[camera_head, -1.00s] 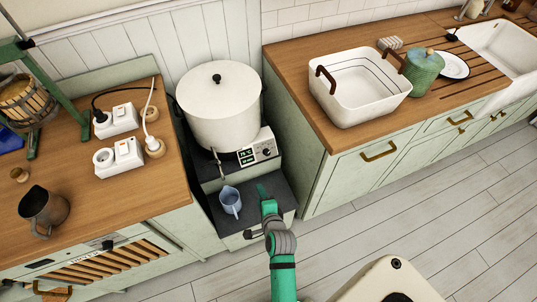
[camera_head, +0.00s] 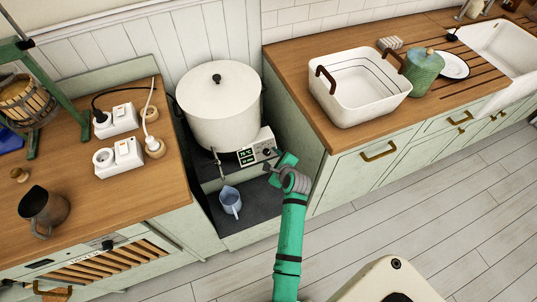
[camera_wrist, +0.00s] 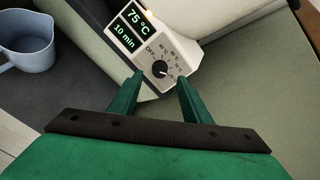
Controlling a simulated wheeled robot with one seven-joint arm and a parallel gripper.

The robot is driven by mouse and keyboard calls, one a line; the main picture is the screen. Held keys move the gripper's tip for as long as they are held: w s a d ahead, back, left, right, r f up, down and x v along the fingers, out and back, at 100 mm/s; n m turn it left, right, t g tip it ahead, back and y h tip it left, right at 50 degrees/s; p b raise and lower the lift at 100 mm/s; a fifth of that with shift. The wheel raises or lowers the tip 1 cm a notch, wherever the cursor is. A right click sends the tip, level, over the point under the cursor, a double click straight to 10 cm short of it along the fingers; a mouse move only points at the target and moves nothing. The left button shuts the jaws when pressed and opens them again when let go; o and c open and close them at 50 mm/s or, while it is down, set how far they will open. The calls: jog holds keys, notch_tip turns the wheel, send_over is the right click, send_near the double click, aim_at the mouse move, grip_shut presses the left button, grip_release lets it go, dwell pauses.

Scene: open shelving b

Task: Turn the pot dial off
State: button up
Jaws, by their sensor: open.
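The pot (camera_head: 219,105) is large and white with a lid and stands in the gap between the two counters. Its control panel (camera_head: 257,149) is on the front right and also shows in the wrist view (camera_wrist: 150,45). The display reads 75 °C and 10 min. The black dial (camera_wrist: 159,69) sits below an OFF mark and temperature marks; its pointer is toward the lower right, away from OFF. My gripper (camera_wrist: 158,84) is open, with one green finger on each side of the dial and slightly short of it. Contact cannot be told. In the head view my gripper (camera_head: 275,170) is just beside the panel.
A blue jug (camera_head: 230,201) stands on the dark lower shelf (camera_head: 262,207), left of my gripper. Counters flank the gap; the right one (camera_head: 300,85) holds a white basin (camera_head: 360,91). The left one holds power sockets (camera_head: 118,155) and a dark pitcher (camera_head: 43,208).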

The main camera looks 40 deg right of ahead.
aim_at(268, 153)
jog(key=shift+x, duration=2.65)
jog(key=c, duration=1)
jog(key=shift+c, duration=0.2)
